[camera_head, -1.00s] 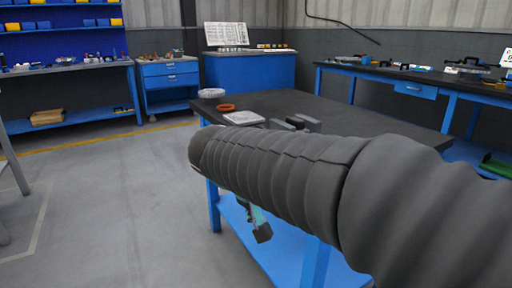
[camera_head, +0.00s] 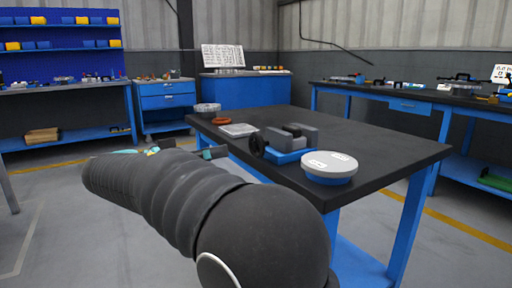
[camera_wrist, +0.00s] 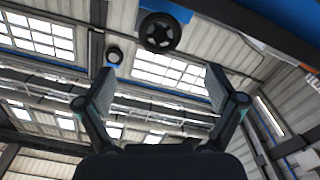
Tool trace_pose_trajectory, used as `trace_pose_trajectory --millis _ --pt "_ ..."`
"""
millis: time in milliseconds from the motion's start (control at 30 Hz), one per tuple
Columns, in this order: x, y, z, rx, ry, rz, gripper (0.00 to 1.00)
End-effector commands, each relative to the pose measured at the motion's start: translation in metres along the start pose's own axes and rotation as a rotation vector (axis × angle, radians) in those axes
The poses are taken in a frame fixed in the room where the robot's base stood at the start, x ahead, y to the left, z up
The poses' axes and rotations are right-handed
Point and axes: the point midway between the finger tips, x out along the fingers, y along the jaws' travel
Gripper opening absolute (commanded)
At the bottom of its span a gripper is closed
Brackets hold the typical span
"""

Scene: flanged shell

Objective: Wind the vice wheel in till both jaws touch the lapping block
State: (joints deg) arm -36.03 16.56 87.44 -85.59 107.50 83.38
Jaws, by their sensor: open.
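The vice (camera_head: 290,156) stands on the dark bench top in the head view, with a blue base and grey jaws (camera_head: 304,132). Its black wheel (camera_head: 257,145) is on the left side, facing the bench's near-left edge. A small dark piece (camera_head: 292,131) shows between the jaws, perhaps the lapping block; whether the jaws touch it is too small to tell. In the wrist view the spoked wheel (camera_wrist: 160,33) is at the top centre, beyond the fingertips. My gripper (camera_wrist: 160,85) is open and empty, its fingers wide apart below the wheel. In the head view my arm mostly hides it.
A round blue disc with a grey top (camera_head: 329,166) stands right of the vice. A grey flat tray (camera_head: 238,130), an orange ring (camera_head: 222,121) and a round container (camera_head: 207,109) are at the bench's far-left end. The bench's right part (camera_head: 385,145) is clear.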

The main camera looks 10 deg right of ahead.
Motion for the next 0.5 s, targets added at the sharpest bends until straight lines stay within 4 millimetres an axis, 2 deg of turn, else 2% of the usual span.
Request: trace_pose_trajectory --millis 300,500 --pt "0.062 0.001 0.001 -0.002 -0.002 0.004 0.93" --pt "0.093 0.001 0.001 -0.003 -0.002 0.002 0.93"
